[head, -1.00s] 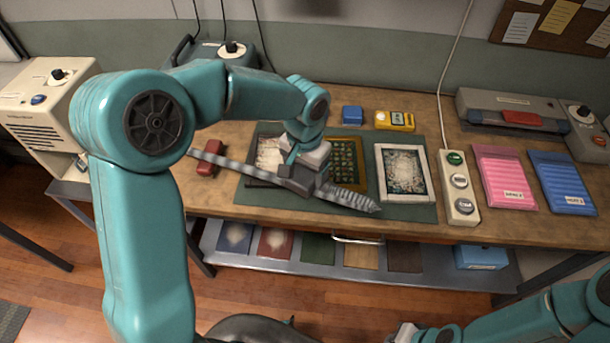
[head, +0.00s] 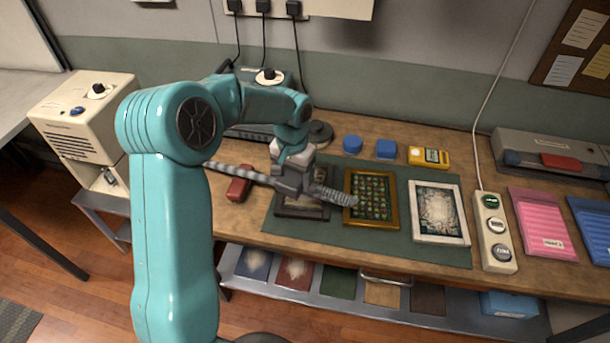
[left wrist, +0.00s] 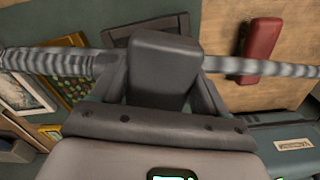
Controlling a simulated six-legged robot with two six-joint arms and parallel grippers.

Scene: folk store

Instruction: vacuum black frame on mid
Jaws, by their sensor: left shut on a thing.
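My left gripper (head: 293,184) is shut on a grey ribbed hose (head: 240,175) by its dark grey block-like handle (left wrist: 165,65). The hose runs left past a red object and right, its end (head: 337,197) overlapping the gold frame's left edge in the head view. Whether it touches anything is unclear. The black frame (head: 302,211) lies on the left of the green mat (head: 420,252), partly hidden under my gripper and hose. It also shows in the left wrist view (left wrist: 120,38). My right gripper is not in view.
The gold frame (head: 391,207) and white frame (head: 461,222) lie to the right on the mat. A red object (head: 238,190) lies left of it. A yellow device (head: 428,156) and blue items (head: 386,149) stand behind. A button strip (head: 491,240) stands right.

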